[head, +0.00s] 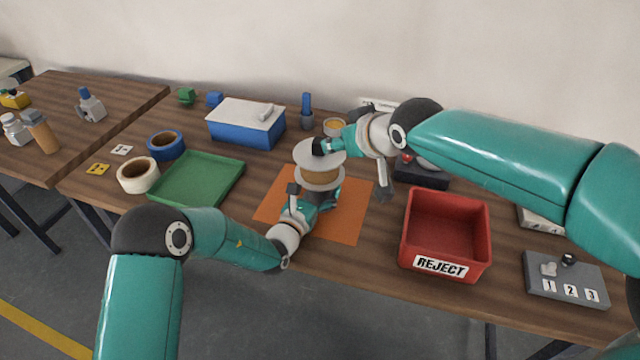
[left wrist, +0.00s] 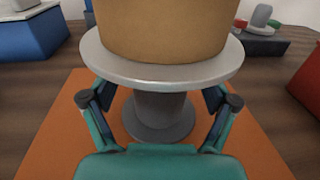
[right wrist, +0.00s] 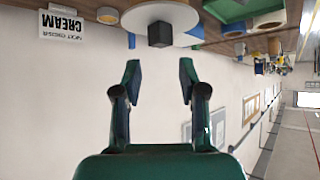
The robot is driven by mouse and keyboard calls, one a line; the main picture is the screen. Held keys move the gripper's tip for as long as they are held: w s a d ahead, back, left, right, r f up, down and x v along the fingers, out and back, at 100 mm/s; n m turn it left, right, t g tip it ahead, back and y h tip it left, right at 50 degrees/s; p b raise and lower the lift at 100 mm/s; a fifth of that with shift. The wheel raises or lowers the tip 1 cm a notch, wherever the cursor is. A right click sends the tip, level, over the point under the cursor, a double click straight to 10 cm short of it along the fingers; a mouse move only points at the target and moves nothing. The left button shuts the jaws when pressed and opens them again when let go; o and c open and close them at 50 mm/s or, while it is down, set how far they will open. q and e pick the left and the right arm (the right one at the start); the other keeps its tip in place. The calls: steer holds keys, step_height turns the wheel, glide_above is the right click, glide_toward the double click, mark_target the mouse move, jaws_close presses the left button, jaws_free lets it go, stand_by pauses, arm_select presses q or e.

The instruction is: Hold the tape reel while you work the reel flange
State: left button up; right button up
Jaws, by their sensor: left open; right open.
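The tape reel (head: 320,177) stands on the orange mat, with tan tape between pale grey flanges. In the left wrist view its tan winding (left wrist: 165,35) sits above the lower grey disc and a grey post (left wrist: 160,112). The upper reel flange (head: 310,152) also shows in the right wrist view (right wrist: 185,20), with a black knob (right wrist: 160,34) on it. My left gripper (left wrist: 160,100) is open, its fingers either side of the post below the disc; contact cannot be told. My right gripper (right wrist: 160,75) is open and empty, pointing at the knob, apart from it.
The orange mat (head: 345,228) lies under the reel. A red REJECT bin (head: 445,222) stands right of it. A green tray (head: 200,178), tape rolls (head: 138,175) and a blue box (head: 245,128) are left. A grey numbered block (head: 565,280) is far right.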

arm_select(q)
steer(key=shift+w+d, duration=0.25)
steer(key=shift+w, duration=0.25)
jaws_close()
stand_by(0.7)
stand_by(0.7)
